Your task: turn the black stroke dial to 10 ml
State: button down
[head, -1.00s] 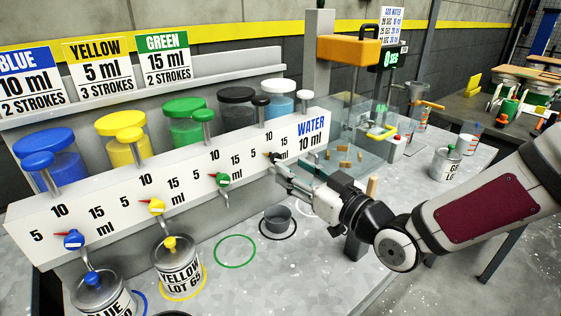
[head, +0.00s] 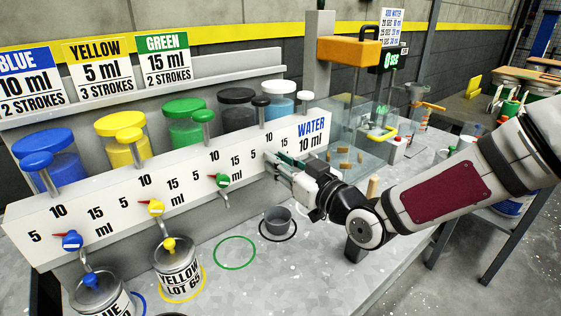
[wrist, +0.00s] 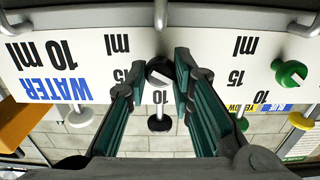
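The black stroke dial (wrist: 158,72) is on the white front panel (wrist: 215,75), with the numbers 5, 10 and 15 around it. In the wrist view, which shows the panel upside down, the dial sits between the two fingers of my gripper (wrist: 158,75). The fingers are open, with a gap visible on each side of the dial. A pale mark shows on the dial's face, but I cannot tell which number it points to. In the head view my gripper (head: 274,161) reaches the panel left of the WATER label and hides the dial.
Green (head: 222,181), yellow (head: 155,207) and blue (head: 72,240) dials line the panel to the left. A grey cup (head: 277,218) stands in a black ring below my gripper. Yellow (head: 178,262) and blue (head: 100,292) pails stand at the front left. The green ring (head: 235,252) is empty.

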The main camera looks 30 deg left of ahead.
dwell(0.3)
jog(key=m+p, duration=0.2)
jog(key=m, duration=0.9)
jog(key=shift+w+m+p, duration=0.1)
jog(key=shift+m+p, duration=0.2)
jog(key=shift+p, duration=0.05)
dwell(0.5)
jog(key=c, duration=1.4)
grip_release()
jog(key=v, duration=1.2)
